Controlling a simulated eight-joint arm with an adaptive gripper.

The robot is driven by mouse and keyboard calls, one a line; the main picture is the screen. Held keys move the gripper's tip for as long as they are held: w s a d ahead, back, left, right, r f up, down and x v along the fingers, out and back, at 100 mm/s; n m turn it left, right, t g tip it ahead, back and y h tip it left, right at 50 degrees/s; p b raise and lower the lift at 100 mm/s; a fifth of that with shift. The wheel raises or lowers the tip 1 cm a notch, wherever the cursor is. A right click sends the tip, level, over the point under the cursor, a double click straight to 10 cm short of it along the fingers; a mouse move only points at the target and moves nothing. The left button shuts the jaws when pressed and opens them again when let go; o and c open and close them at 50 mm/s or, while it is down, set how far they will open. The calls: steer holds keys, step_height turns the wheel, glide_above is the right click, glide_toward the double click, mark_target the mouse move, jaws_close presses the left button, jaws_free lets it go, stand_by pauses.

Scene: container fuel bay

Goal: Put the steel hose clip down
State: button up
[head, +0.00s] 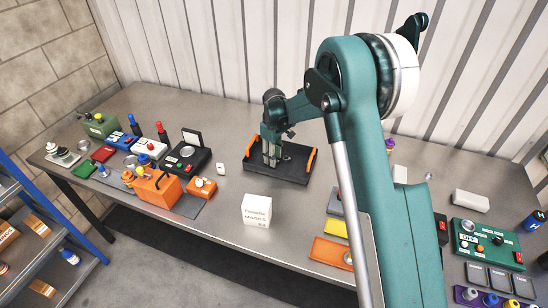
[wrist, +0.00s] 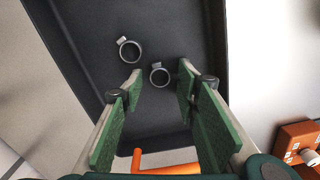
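Two grey ring-shaped hose clips lie on the floor of a black tray (wrist: 185,25) in the wrist view. One clip (wrist: 159,76) sits in line with the gap between my fingertips; the other clip (wrist: 130,51) lies just up and left of it. My gripper (wrist: 161,76) is open, with clear space between each fingertip and the nearer clip. In the head view, my gripper (head: 270,158) points down over the left part of the tray (head: 293,178). I cannot make out the clips there.
The tray has orange handles (head: 311,160) at both ends. A white label block (head: 257,209) stands in front of it. Left are an orange box (head: 158,189) and several devices; right are a green control box (head: 488,243) and coloured plates. Bare bench surrounds the tray.

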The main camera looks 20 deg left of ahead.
step_height(320, 180, up, 12)
stand_by(0.6)
steer(key=shift+r, duration=0.1)
stand_by(0.5)
steer(key=s+d+r+m+t, duration=0.15)
steer(key=s+d+r, duration=0.25)
steer(key=d+r, duration=0.5)
steer(key=s+d+r+m+t+y, duration=0.1)
steer(key=s+d+r+m, duration=0.4)
steer(key=d, duration=0.8)
steer(key=s+d+r+m+t, duration=0.1)
steer(key=s+d+r, duration=0.3)
steer(key=d+r, duration=0.55)
steer(key=s+d+m+t, duration=0.2)
steer(key=s+d+m, duration=0.1)
steer(key=s+d, duration=0.95)
steer(key=s+d+f+m+t, duration=0.1)
steer(key=s+d+f+m, duration=0.1)
steer(key=s+d, duration=0.3)
steer(key=s+d+f+m+h, duration=0.1)
steer(key=s+d+f+m, duration=0.1)
steer(key=s+d, duration=0.3)
steer(key=shift+s+f+t, duration=0.35)
steer(key=shift+s+f, duration=0.3)
steer(key=shift+s, duration=1.25)
